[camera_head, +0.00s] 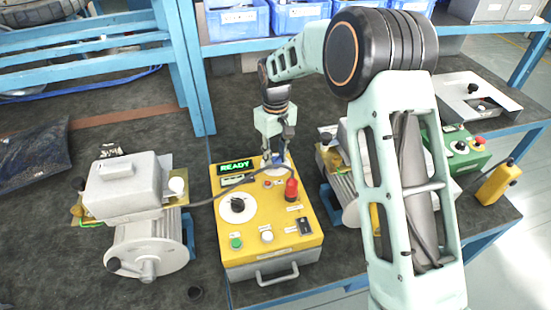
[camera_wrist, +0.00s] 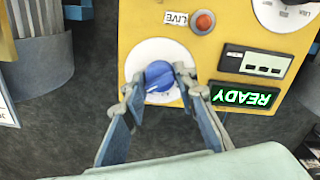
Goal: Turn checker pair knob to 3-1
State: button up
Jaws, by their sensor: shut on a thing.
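The yellow checker box (camera_head: 303,240) stands on the bench in the head view, with a green READY display (camera_head: 236,166). In the wrist view its panel (camera_wrist: 205,60) appears upside down. A blue knob (camera_wrist: 157,77) sits on a round white dial (camera_wrist: 138,58). My gripper (camera_wrist: 160,86) is shut on this knob, one finger on each side. The knob's pointer setting and the dial marks are too small or covered to read.
A black knob (camera_head: 238,205) on a larger white dial, a red knob-like part (camera_head: 291,190), a green button (camera_head: 236,243) and a white button (camera_head: 267,236) share the panel. A motor unit (camera_head: 148,245) stands left, with a cable to the box. Another unit stands right, partly behind my arm.

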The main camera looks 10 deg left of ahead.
aim_at(276, 157)
jog(key=shift+m, duration=0.6)
jog(key=o, duration=1.2)
jog(key=shift+c, duration=0.2)
notch_tip(276, 157, up, 12)
